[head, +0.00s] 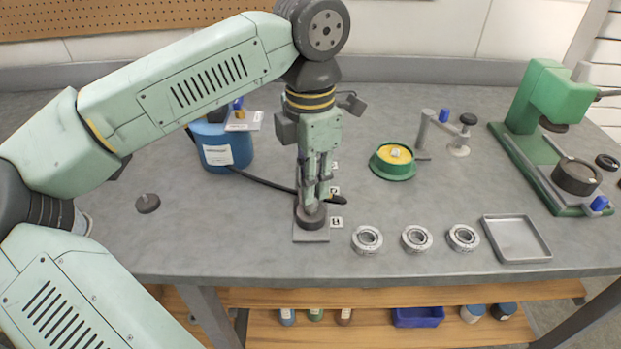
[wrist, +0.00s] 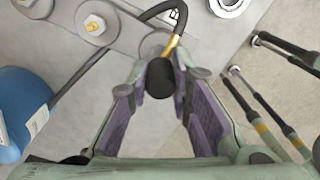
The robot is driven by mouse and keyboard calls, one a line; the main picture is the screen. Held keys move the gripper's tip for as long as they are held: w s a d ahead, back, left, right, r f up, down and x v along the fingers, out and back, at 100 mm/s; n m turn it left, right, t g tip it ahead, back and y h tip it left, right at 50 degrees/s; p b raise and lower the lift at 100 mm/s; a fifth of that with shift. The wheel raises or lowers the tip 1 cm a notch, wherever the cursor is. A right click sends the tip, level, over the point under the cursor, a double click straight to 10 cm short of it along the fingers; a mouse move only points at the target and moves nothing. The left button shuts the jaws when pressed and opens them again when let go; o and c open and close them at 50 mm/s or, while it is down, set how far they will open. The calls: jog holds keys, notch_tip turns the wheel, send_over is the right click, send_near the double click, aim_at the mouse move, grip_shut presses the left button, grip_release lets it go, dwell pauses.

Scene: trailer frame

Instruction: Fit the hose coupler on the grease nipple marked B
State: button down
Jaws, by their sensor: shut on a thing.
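My gripper (head: 313,203) is shut on the hose coupler (wrist: 160,78), a black cylinder with a brass tube (wrist: 174,46). The wrist view shows it between the purple-padded fingers. The black hose (head: 265,182) runs from it to the blue bucket (head: 222,146). My gripper is low over the near end of a grey plate (head: 311,238), above a dark round boss (head: 311,221). Two brass nipples (wrist: 95,24) (wrist: 27,2) on round bosses show in the wrist view.
Three metal rings (head: 367,240) (head: 416,239) (head: 462,238) and a shallow tray (head: 516,238) lie right of the plate. A green-and-yellow round container (head: 393,161), a small stand (head: 447,133) and a green press (head: 537,105) stand farther right. A dark knob (head: 147,203) lies left.

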dwell(0.3)
jog(key=c, duration=1.4)
grip_release()
jog(key=shift+o, duration=0.4)
jog(key=o, duration=0.3)
jog(key=shift+o, duration=0.2)
jog(key=shift+r+p, duration=2.3)
jog(key=shift+r, duration=1.2)
